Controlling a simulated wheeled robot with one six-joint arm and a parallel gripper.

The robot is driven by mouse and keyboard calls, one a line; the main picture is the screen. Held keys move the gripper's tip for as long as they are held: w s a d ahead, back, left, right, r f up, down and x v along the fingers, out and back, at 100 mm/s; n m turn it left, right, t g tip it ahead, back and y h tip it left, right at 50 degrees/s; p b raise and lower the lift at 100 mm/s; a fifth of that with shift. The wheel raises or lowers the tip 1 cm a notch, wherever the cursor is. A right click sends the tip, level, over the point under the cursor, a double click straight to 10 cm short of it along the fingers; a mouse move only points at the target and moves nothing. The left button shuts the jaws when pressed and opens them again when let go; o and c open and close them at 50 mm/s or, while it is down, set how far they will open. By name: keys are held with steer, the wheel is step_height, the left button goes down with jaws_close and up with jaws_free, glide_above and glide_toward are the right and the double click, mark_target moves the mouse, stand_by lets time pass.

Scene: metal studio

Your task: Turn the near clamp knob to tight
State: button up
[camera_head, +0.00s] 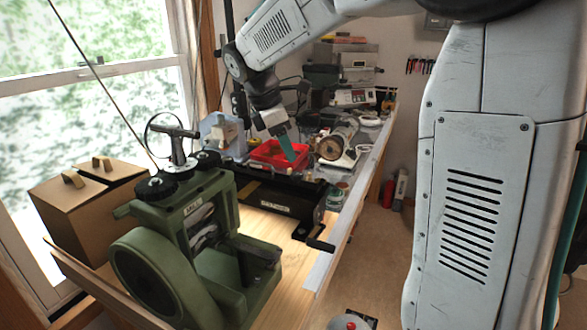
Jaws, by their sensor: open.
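A green rolling mill (205,255) stands at the front left of the bench. On its top are a near black ribbed knob (156,189) and a farther black knob (206,159), with a metal post and T-handle (178,133) between them. No label marks either one as the clamp knob, and I cannot read how tight they are. My gripper (290,148) hangs beyond the mill and to its right, near a red tray. Its teal fingers point down and right. It is open, with nothing seen between the fingers, and is apart from both knobs.
A black box (275,194) with a crank handle (320,244) lies behind the mill. The red tray (268,154) and a round-ended machine (333,147) stand farther back. Bare wood (283,232) shows right of the mill.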

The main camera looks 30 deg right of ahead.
mark_target(296, 174)
steer(key=shift+n, duration=0.7)
steer(key=d+f, duration=0.1)
steer(key=f, duration=0.1)
steer(key=w+d+f, duration=0.1)
steer(key=f, duration=0.2)
steer(key=w+d+f, duration=0.1)
steer(key=f, duration=0.2)
steer(key=shift+d, duration=0.25)
steer(key=shift+c, duration=0.3)
steer(key=c, duration=0.9)
